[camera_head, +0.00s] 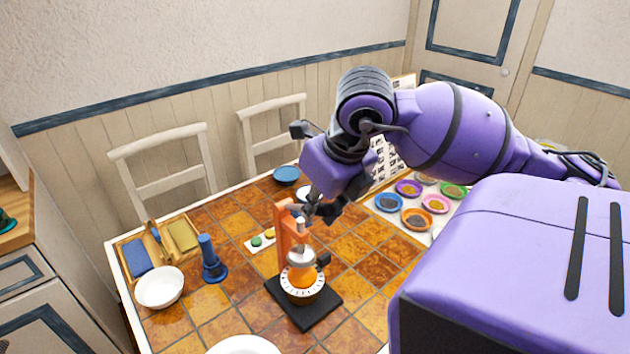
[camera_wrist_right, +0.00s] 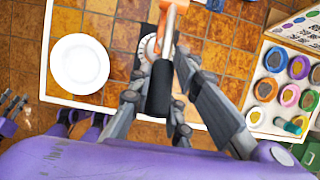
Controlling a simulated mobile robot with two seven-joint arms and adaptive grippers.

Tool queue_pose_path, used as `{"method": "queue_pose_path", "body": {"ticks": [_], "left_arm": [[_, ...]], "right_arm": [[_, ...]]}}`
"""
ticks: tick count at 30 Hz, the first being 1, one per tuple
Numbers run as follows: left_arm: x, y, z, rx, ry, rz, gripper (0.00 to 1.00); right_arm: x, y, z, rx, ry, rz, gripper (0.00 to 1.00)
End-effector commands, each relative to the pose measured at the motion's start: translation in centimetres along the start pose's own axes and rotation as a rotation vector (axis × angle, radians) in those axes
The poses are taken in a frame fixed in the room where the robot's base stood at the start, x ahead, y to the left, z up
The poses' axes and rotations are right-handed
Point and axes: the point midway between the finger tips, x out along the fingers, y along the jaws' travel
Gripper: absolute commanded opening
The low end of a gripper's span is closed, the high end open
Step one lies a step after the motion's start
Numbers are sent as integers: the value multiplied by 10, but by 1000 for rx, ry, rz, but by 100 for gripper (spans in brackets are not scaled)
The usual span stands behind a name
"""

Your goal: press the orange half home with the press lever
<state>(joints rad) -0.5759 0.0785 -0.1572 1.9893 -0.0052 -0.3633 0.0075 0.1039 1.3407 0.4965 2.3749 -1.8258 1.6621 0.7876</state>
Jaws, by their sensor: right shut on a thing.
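The orange press (camera_head: 284,232) stands upright on a black base (camera_head: 318,311) on the tiled table. An orange rounded piece (camera_head: 303,276), seemingly the orange half, sits in the press above a white marked ring (camera_head: 287,291). I cannot tell how deep it is seated. My right gripper (camera_head: 318,208) is at the top of the press, shut on the press lever. In the right wrist view, the lever's black handle (camera_wrist_right: 158,92) lies between the fingers of that gripper (camera_wrist_right: 160,80). Dark fingers of my left gripper (camera_wrist_right: 12,108) show at that view's left edge, their opening unclear.
A white bowl (camera_head: 160,287), a blue upright tool (camera_head: 211,262) and a wooden tray (camera_head: 185,230) stand left of the press. A white plate (camera_wrist_right: 79,63) is near the front edge. Several coloured bowls (camera_head: 417,218) stand to the right. Two chairs (camera_head: 165,160) are behind the table.

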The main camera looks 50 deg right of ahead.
Motion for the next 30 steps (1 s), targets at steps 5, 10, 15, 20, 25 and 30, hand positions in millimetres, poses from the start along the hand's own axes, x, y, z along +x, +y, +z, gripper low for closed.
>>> {"method": "queue_pose_path", "body": {"ticks": [5,10,15,20,25,30], "left_arm": [[0,0,0,0,1,0,38],[0,0,-2,0,3,0,38],[-1,0,-4,0,6,0,38],[-1,0,-4,0,6,0,38],[-1,0,-4,0,6,0,38],[-1,0,-3,0,5,0,38]], "right_arm": [[-1,-1,2,1,-1,-2,0],[-6,-1,10,1,-2,-2,0],[-13,-1,19,1,-4,-3,0],[-14,-1,21,2,-3,-1,0],[-14,-1,20,1,-2,-1,0],[-14,0,23,1,-2,-2,0]]}}
